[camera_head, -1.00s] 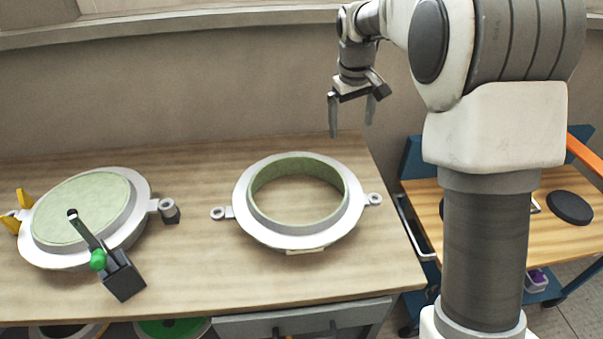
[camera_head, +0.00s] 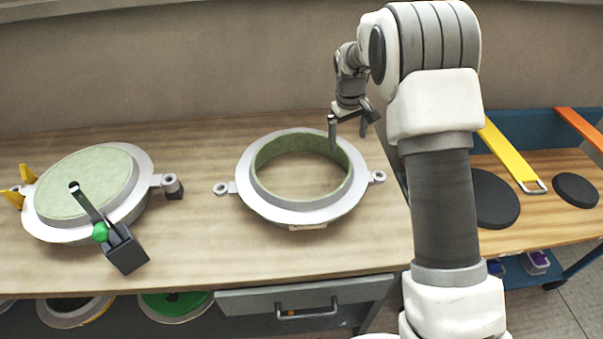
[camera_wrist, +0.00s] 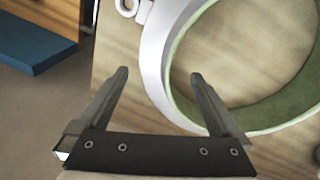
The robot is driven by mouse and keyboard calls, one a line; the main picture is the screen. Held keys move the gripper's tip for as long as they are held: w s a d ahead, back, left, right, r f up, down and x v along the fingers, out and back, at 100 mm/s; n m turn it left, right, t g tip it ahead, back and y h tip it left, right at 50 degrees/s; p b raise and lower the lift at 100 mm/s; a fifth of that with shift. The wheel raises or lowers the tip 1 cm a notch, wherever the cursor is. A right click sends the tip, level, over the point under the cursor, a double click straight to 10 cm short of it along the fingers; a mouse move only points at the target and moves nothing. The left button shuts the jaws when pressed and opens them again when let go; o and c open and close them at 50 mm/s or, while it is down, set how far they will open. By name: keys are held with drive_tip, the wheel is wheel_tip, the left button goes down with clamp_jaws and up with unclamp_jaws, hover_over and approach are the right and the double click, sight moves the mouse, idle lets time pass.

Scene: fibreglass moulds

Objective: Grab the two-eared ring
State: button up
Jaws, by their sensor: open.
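The two-eared ring (camera_head: 285,210) is white with a pale green inner wall and an open middle. It lies flat on the wooden table, with one ear at its left and one at its right. My gripper (camera_head: 348,138) is open and empty, pointing down at the ring's far right rim. One finger shows against the ring's inner side and the other beyond its outside. In the wrist view the ring (camera_wrist: 154,55) passes between and ahead of the spread fingers (camera_wrist: 160,75). Whether the fingers touch it, I cannot tell.
A similar mould with a filled green face (camera_head: 88,187) is at the left, with yellow clamps and a green-knobbed black clamp (camera_head: 125,250). A blue cart (camera_head: 540,125) with black discs stands at the right. A drawer (camera_head: 305,302) is below the tabletop (camera_head: 200,265).

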sight(348, 152)
drive_tip(key=shift+w+d+f, duration=0.15)
drive_tip(key=shift+w+f, duration=0.05)
drive_tip(key=shift+f, duration=0.65)
drive_tip(key=shift+w+d+f, duration=0.1)
drive_tip(key=shift+w+f, duration=0.1)
drive_tip(key=shift+f, duration=0.7)
drive_tip(key=shift+w+d+f, duration=0.15)
drive_tip(key=shift+w+f, duration=0.05)
drive_tip(key=shift+f, duration=0.65)
clamp_jaws()
drive_tip(key=shift+r, duration=0.15)
